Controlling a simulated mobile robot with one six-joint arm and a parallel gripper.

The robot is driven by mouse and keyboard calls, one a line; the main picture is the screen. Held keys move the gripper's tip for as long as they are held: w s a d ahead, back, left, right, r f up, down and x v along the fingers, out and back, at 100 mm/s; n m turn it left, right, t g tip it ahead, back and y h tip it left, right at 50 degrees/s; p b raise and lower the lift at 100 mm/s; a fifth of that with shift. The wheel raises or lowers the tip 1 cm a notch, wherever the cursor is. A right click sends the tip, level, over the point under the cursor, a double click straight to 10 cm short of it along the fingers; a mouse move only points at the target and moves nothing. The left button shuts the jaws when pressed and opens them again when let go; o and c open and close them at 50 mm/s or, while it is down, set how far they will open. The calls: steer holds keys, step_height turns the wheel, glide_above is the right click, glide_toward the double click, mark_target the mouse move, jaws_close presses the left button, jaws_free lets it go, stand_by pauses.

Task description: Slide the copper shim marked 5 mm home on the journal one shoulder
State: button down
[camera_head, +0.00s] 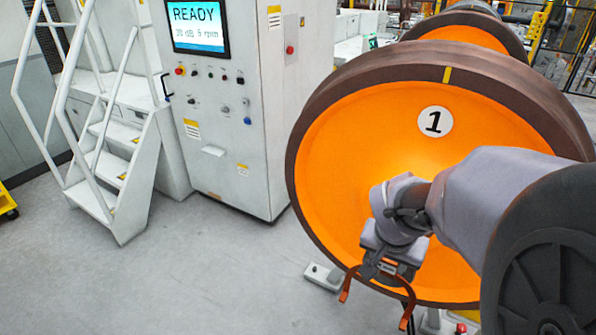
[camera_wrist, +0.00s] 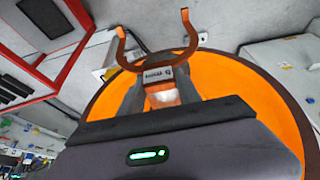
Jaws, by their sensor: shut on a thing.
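My gripper (camera_head: 385,262) is shut on a U-shaped copper shim (camera_head: 346,288), in front of the lower part of the orange wheel (camera_head: 340,170) marked 1. The shim's two prongs hang downward, open end away from the gripper. In the wrist view the shim (camera_wrist: 121,48) is held by its bridge between the fingers (camera_wrist: 161,93), prongs pointing away. A small light label on the bridge is too small to read surely. The journal and its shoulder cannot be made out; my arm covers much of the wheel's middle and right.
A grey control cabinet (camera_head: 225,110) with a READY screen (camera_head: 196,27) stands left of the wheel, with white steps (camera_head: 115,170) beside it. A small floor foot (camera_head: 322,276) sits below the wheel. The floor (camera_head: 200,285) at front left is clear. A red frame (camera_wrist: 70,65) shows in the wrist view.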

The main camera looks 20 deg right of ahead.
steer(key=shift+f, duration=0.1)
steer(key=shift+w+d, duration=1.9)
steer(key=shift+d, duration=0.3)
steer(key=shift+b, duration=0.4)
